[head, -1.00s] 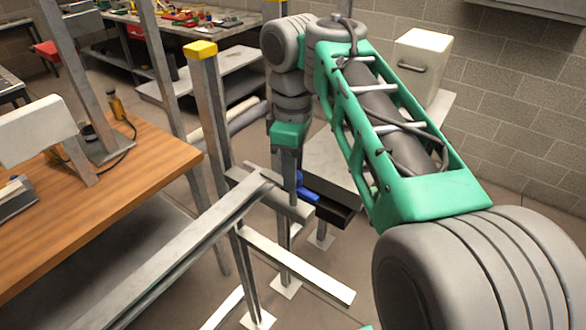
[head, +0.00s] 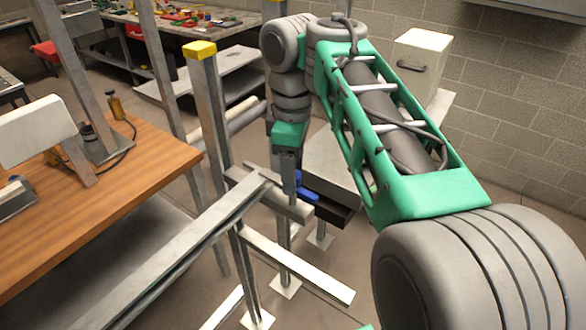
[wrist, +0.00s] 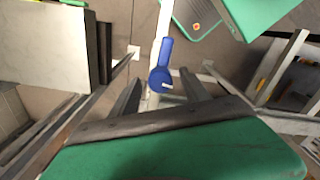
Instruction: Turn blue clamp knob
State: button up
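The blue clamp knob (head: 309,194) shows in the head view beside an upright metal post, partly hidden behind my gripper. In the wrist view, the blue clamp knob (wrist: 160,79) has a round hub and a lever that points toward the top of the picture. My gripper (head: 287,190) points down at the clamp in the head view. In the wrist view, my gripper (wrist: 160,78) is open, with one finger on each side of the hub. The fingers appear apart from the knob; the exact height between them is hard to tell.
Metal rails (head: 215,225) and a yellow-capped post (head: 205,100) stand left of my gripper. A dark tray-like ledge (head: 333,211) lies just right of the clamp. A wooden workbench (head: 110,195) is at the left. A white box with a handle (head: 418,65) stands behind my arm.

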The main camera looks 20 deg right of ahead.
notch_tip(320, 180, up, 8)
jog(key=p, duration=0.7)
jog(key=shift+f, duration=0.1)
